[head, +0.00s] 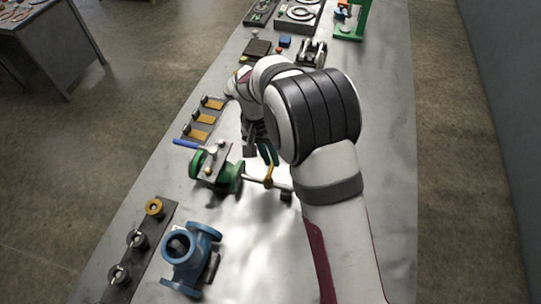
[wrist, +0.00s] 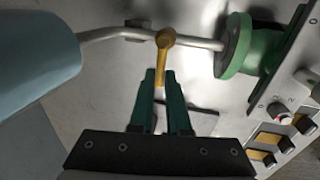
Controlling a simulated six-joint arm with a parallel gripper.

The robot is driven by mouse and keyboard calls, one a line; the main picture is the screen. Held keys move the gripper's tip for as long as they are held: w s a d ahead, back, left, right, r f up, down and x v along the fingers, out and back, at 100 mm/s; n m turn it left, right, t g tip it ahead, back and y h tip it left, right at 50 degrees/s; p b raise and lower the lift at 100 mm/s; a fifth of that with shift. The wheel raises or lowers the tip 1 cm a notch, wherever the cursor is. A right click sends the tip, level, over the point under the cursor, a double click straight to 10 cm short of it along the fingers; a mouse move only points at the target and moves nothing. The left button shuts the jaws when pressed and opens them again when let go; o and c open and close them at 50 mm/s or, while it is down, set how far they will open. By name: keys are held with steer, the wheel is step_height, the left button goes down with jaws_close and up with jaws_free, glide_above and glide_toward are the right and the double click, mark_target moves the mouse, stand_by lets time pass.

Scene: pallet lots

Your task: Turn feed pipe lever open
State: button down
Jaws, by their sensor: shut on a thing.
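The yellow lever (head: 268,174) sits on a thin feed pipe (head: 253,180) that runs out of a green flanged valve body (head: 229,178). In the wrist view the lever's round hub (wrist: 165,40) is on the pipe (wrist: 195,43), and its arm runs down between the fingers. My gripper (wrist: 161,78), with dark green fingers, is shut on the lever arm. In the head view the gripper (head: 267,155) comes down beside the pipe. The lever lies roughly across the pipe in the wrist view. The gripped part of the lever is partly hidden by the fingers.
A blue flanged fitting (head: 184,252) stands at the near left of the metal bench. A dark strip with round pieces (head: 137,239) lies beside it. A panel with yellow tabs (head: 199,121) lies beyond the green valve. A pale blue cylinder (wrist: 35,60) is at the wrist view's left.

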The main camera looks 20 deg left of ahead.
steer(key=shift+a, duration=0.1)
stand_by(0.3)
steer(key=shift+s+a+n+t+y, duration=0.35)
steer(key=shift+s+a+n, duration=0.25)
steer(key=shift+n, duration=2)
steer(key=shift+s+a+n+t+y, duration=0.25)
steer(key=shift+s+a+n+t, duration=0.25)
steer(key=shift+n, duration=2.1)
steer(key=shift+s+a+n+t+y, duration=0.3)
steer(key=shift+s+a+n, duration=0.4)
steer(key=shift+n, duration=1.9)
steer(key=shift+s+d, duration=0.1)
steer(key=shift+s, duration=0.1)
steer(key=c, duration=0.9)
jaws_free()
steer(key=v, duration=1.5)
steer(key=shift+r, duration=0.4)
